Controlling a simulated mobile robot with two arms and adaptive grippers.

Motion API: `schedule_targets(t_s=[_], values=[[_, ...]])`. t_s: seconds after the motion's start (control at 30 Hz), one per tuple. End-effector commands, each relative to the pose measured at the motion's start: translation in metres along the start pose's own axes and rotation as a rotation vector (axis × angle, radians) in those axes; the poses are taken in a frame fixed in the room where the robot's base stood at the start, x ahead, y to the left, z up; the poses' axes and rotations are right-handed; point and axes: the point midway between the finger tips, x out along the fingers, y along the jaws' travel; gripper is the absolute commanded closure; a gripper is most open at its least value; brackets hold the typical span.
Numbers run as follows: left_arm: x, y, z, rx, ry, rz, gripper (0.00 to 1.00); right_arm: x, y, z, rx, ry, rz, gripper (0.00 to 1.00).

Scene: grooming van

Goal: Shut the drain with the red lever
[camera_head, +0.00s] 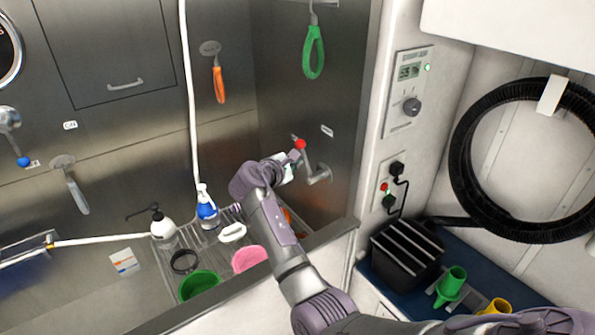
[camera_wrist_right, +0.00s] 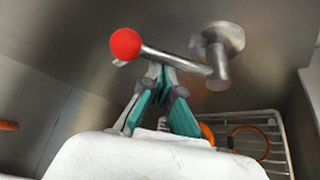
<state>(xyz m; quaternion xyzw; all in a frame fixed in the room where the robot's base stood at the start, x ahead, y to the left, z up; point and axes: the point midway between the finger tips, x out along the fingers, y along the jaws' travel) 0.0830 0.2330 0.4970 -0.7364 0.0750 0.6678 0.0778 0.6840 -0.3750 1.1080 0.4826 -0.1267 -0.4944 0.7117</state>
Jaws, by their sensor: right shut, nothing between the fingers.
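The red lever is a metal bar with a red ball knob (camera_head: 300,144) at its end, mounted on the right steel wall at a round metal pivot (camera_head: 320,174). In the wrist view the red ball (camera_wrist_right: 126,44) is at upper left and the bar runs right to the wall flange (camera_wrist_right: 222,38). My right gripper (camera_head: 291,160) is at the lever, just below the ball. Its teal fingers (camera_wrist_right: 160,76) are shut and empty, with their tips close to the bar; I cannot tell whether they touch it. The drain itself is not clearly visible. My left gripper is out of view.
A wire rack (camera_head: 165,270) below holds a blue-white spray bottle (camera_head: 206,207), a pump bottle (camera_head: 162,226), a green bowl (camera_head: 200,284) and a pink bowl (camera_head: 248,258). Green (camera_head: 313,50) and orange (camera_head: 219,84) handles hang on the walls. A blue-tipped lever (camera_head: 22,160) is far left.

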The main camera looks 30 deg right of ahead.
Motion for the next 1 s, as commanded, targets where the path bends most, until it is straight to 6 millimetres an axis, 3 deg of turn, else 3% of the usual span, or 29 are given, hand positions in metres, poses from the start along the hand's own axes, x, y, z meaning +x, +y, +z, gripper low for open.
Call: schedule_targets(t_s=[0.7,1.0], values=[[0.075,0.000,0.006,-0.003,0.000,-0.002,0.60,-0.016,-0.009,0.029,0.497,-0.001,0.295,1.00],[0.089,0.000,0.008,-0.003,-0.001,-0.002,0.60,-0.020,-0.009,0.035,0.573,-0.002,0.339,1.00]])
